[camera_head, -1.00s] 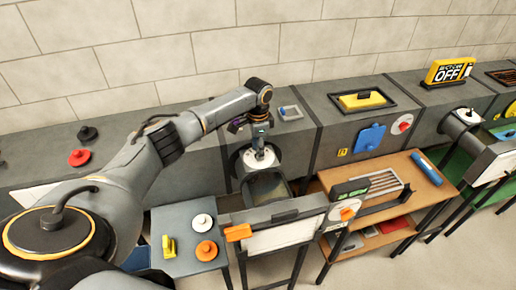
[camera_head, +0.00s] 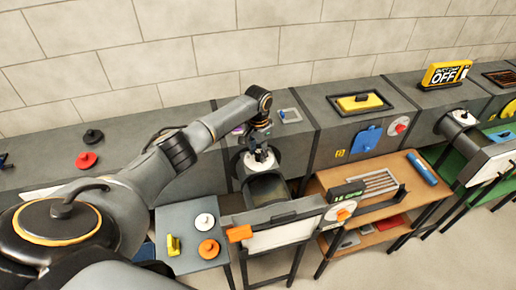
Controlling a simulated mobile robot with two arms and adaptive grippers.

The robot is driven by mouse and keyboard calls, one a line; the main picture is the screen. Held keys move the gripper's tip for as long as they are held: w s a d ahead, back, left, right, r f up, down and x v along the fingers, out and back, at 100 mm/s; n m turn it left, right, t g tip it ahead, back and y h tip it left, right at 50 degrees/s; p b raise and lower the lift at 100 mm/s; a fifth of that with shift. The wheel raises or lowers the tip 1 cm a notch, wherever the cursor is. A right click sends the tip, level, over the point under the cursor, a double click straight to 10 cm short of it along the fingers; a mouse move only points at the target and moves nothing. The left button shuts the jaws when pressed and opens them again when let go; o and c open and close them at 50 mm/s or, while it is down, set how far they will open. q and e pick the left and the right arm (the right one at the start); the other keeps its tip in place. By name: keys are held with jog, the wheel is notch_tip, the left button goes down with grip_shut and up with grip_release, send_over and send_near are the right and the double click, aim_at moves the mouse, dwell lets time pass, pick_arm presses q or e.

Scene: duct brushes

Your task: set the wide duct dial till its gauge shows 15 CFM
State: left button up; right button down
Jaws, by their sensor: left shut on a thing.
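My left gripper (camera_head: 259,147) reaches down onto the white dial (camera_head: 260,163) on top of the round duct stub in the middle. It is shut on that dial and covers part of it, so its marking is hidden. A small dark gauge (camera_head: 349,193) with greenish characters stands on the front box to the right. Its reading is too small to read surely. Another white dial (camera_head: 463,117) sits on the duct stub at the right. My right gripper is not in view.
A front box with an orange handle (camera_head: 240,233) stands before the duct. A small grey table (camera_head: 188,220) holds white, orange and yellow knobs. A wooden table (camera_head: 408,180) with a blue cylinder stands to the right. A yellow OFF sign (camera_head: 445,74) stands on the ducts behind.

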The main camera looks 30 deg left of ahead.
aim_at(259, 154)
pick_arm(q)
jog(key=shift+n, duration=0.4)
jog(key=o, duration=1.2)
jog(key=shift+c, duration=0.2)
notch_tip(259, 154, up, 12)
